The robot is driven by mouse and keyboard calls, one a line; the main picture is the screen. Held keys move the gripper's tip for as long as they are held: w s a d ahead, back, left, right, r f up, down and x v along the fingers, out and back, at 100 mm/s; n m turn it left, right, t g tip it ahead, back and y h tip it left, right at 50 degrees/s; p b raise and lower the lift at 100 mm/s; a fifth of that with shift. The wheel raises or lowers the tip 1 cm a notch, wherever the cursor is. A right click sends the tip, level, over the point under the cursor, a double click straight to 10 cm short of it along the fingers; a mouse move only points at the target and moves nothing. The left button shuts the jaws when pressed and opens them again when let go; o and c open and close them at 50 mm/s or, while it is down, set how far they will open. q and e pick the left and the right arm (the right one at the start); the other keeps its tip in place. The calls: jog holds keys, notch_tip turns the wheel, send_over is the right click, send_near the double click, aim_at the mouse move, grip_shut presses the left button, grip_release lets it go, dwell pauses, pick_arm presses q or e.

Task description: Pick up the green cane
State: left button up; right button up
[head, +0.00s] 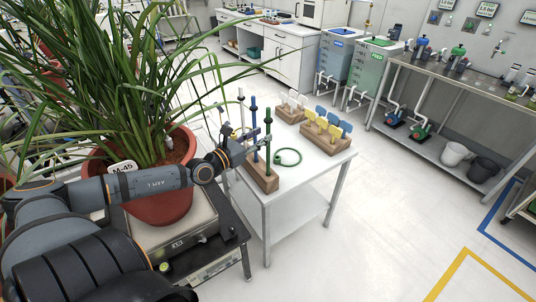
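The green cane (268,155) stands upright in a wooden holder (259,180) near the left edge of a small white table. A blue cane (254,116) and a dark cane (241,108) stand in the same holder, behind and to the left of it. My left gripper (258,144) reaches in from the left at the canes' mid-height, with its fingertips close to the green cane. The fingers are small and overlap the canes, so I cannot tell whether they touch or grip it. My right gripper is not in view.
The white table (320,168) also holds a green ring of tie (288,157) and wooden racks of white, yellow and blue tags (327,128). A large potted plant (160,180) stands on a scale at left, close to my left arm. Open floor lies to the right.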

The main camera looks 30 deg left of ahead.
aim_at(268, 132)
pick_arm(q)
jog(key=w, duration=0.2)
jog(key=w+d, duration=0.1)
jog(key=w, duration=0.1)
jog(key=shift+f, duration=0.15)
jog(key=shift+c, duration=0.2)
grip_shut()
